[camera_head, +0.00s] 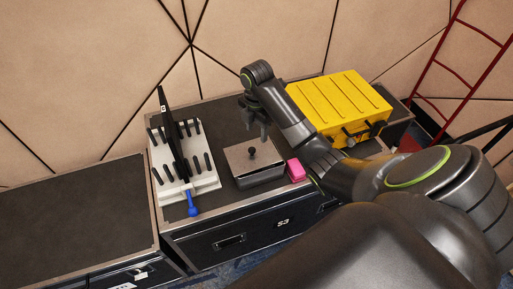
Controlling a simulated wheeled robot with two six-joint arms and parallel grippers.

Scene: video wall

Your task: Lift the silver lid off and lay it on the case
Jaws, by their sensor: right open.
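The silver lid (240,160) with a dark knob (252,152) sits on a dark box-shaped pan (262,177) on the dark case (220,115). My right gripper (254,134) is open and empty, pointing down above and behind the lid's knob. It looks apart from the knob, though the exact gap is hard to judge. My right arm comes in from the lower right. My left gripper is not in view.
A pink block (295,170) lies right of the pan. A yellow toolbox (345,104) stands at the right. A white rack (205,181) with dark pegs and a blue-handled tool (191,205) is at the left. A second case top (75,215) at far left is clear.

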